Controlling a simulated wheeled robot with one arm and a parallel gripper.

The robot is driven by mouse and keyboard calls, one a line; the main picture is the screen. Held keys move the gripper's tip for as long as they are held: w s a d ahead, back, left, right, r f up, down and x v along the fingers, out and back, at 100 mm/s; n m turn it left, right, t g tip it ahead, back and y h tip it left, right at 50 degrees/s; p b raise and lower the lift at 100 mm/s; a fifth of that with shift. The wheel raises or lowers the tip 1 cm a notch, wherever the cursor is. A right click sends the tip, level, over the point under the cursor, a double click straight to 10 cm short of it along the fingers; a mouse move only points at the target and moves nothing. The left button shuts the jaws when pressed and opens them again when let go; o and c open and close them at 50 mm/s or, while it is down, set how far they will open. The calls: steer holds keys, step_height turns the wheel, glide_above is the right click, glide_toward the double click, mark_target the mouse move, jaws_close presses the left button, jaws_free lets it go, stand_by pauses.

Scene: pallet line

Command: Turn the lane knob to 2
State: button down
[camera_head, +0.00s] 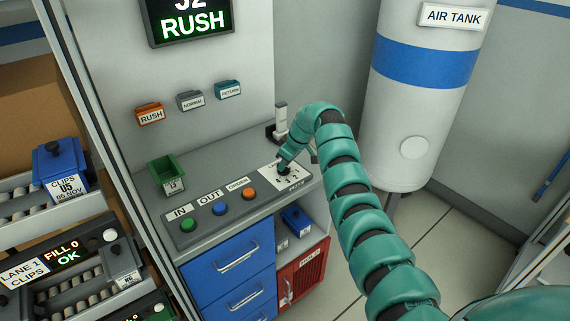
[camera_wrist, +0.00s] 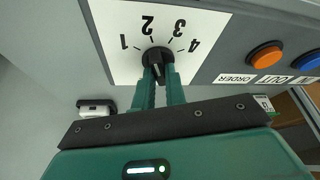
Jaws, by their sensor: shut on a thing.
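The lane knob (camera_wrist: 157,57) is a round black knob on a white plate (camera_wrist: 115,68) printed with 1, 2, 3 and 4, upside down in the wrist view. My gripper (camera_wrist: 159,75) is shut on the knob, its two green fingers on either side of it. I cannot tell for certain which number the knob points to. In the head view the gripper (camera_head: 282,165) reaches down to the white plate (camera_head: 270,174) at the right end of the console, and mostly hides the knob.
Green, blue and orange buttons (camera_head: 220,208) line the console left of the plate. A green bin (camera_head: 166,172) stands behind them. A white switch (camera_head: 280,118) stands behind my gripper. A screen (camera_head: 190,20) reads RUSH. An air tank (camera_head: 415,120) stands at the right.

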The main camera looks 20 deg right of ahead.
steer(key=c, duration=1.4)
jaws_free()
steer(key=shift+c, duration=0.2)
steer(key=shift+r, duration=0.1)
steer(key=b+v, duration=0.3)
steer(key=v, duration=1.4)
steer(key=shift+r, duration=0.2)
